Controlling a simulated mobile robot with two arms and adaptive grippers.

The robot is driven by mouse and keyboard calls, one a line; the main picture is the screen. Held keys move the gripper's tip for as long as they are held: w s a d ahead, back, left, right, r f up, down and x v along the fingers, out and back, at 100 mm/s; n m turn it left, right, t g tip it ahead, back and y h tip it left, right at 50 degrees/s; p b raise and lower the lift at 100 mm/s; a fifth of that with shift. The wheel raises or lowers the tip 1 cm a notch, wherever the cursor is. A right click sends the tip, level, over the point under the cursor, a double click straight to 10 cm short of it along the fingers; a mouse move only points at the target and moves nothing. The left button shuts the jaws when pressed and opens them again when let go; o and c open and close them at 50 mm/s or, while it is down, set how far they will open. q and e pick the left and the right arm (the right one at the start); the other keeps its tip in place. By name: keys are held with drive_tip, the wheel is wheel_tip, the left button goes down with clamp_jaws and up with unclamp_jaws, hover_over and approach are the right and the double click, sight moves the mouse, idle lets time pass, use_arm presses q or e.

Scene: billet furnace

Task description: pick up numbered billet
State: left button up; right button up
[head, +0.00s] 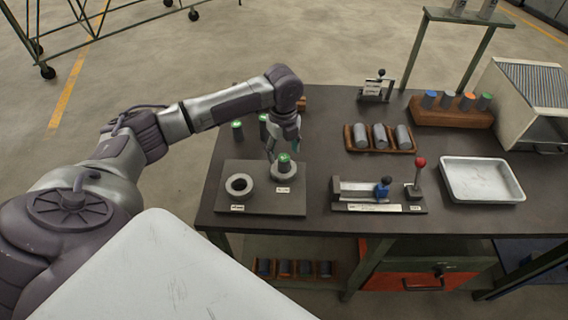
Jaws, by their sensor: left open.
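My left gripper (283,152) is open and points down over the dark plate on the left of the bench. Just below its fingertips is a green-topped billet (284,160) in the right ring holder (284,174). I cannot tell whether the fingers touch it. The left ring holder (239,185) is empty. Two more green-topped billets stand behind the plate, one on the left (237,131) and one closer to my arm (263,125). No billet number is readable. My right gripper is not in view.
A wooden tray (380,150) holds grey cylinders. A wooden rack (452,117) holds cylinders with coloured tops. A vise-like fixture (365,193) with a red-knobbed lever (418,178) stands front centre. A white tray (480,180) lies right, near a ribbed box (530,100).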

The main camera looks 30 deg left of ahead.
sight(284, 157)
use_arm(q)
drive_tip(key=shift+d+f+p, duration=0.1)
drive_tip(key=shift+f+p, duration=0.35)
drive_tip(key=shift+f, duration=1.55)
clamp_jaws()
drive_tip(key=shift+w+r, duration=0.1)
